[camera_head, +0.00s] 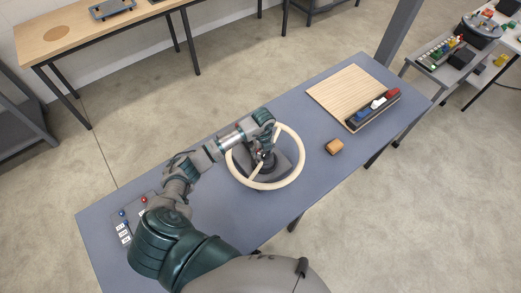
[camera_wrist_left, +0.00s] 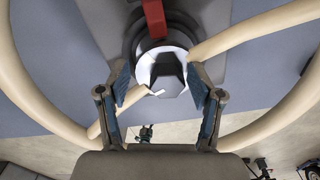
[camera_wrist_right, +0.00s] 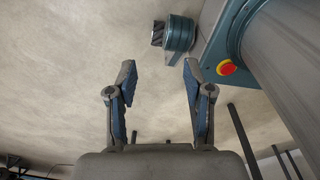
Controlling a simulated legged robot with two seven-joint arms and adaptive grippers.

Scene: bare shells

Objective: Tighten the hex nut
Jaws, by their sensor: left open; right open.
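The hex nut (camera_wrist_left: 170,75) is a dark grey piece on a bright round seat in the left wrist view. It sits at the hub of a cream spoked handwheel (camera_head: 290,178) on a dark grey base. My left gripper (camera_wrist_left: 158,82) is open, its fingers on either side of the nut with gaps visible; I cannot tell how deep the tips reach. In the head view my left gripper (camera_head: 265,150) is over the hub and hides most of the nut. My right gripper (camera_wrist_right: 157,75) is open and empty above bare floor; the head view does not show it.
The wheel stands on a blue-grey table (camera_head: 220,205). An orange-brown block (camera_head: 334,146), a slatted wooden board (camera_head: 345,90) and a dark tray (camera_head: 356,127) of coloured pieces lie right of it. A small panel (camera_head: 134,213) with red and blue knobs is at the left end.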

